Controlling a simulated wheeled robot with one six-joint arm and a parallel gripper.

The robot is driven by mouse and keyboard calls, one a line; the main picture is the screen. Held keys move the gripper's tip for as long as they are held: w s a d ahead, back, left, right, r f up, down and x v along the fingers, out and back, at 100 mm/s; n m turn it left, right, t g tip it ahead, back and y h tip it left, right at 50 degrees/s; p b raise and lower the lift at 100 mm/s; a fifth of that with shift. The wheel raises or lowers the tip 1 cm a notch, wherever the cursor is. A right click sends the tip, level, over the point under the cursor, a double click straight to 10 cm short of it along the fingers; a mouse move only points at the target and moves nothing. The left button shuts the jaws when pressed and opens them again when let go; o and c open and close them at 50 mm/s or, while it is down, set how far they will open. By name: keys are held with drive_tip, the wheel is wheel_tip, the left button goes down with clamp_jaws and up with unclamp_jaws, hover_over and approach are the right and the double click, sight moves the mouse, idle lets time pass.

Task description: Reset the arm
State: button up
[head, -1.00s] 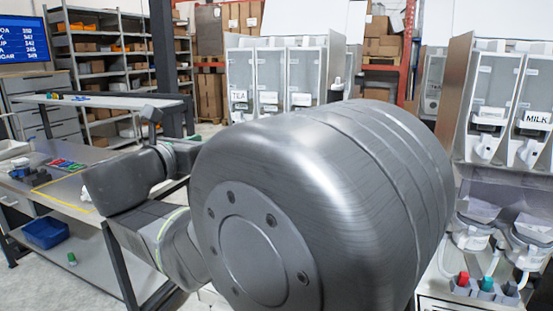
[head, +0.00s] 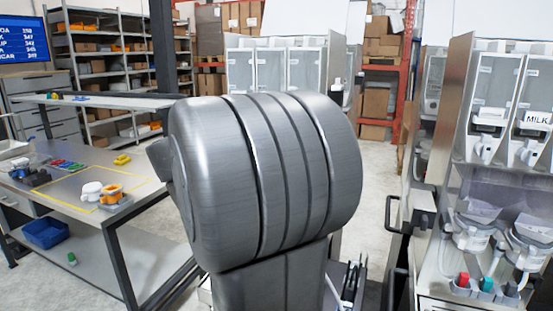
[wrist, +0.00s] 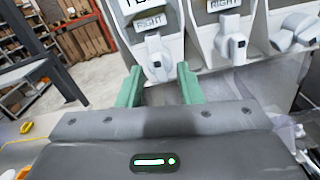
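My gripper (wrist: 159,84) shows in the wrist view with its two green fingers spread apart and nothing held between them. Beyond the fingers is a white dispenser spout (wrist: 156,62) under a label that reads RIGHT. I cannot tell how far away the spout is. In the head view my large grey arm link fills the middle and hides what is behind it. My gripper cannot be made out in the head view.
At right stands a dispenser unit, one part labelled MILK (head: 537,117), with red and teal pieces below. At left is a table (head: 50,192) with white and orange objects (head: 110,194). A blue bin (head: 46,232) sits on its lower shelf. Floor shows behind my arm.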

drive_tip(key=m+b, duration=0.3)
drive_tip(key=m, duration=0.3)
drive_tip(key=m+b, duration=0.2)
drive_tip(key=m, duration=0.5)
drive_tip(key=shift+a+r+m+b, duration=0.15)
drive_tip(key=shift+m+b, duration=0.15)
drive_tip(key=shift+b, duration=0.1)
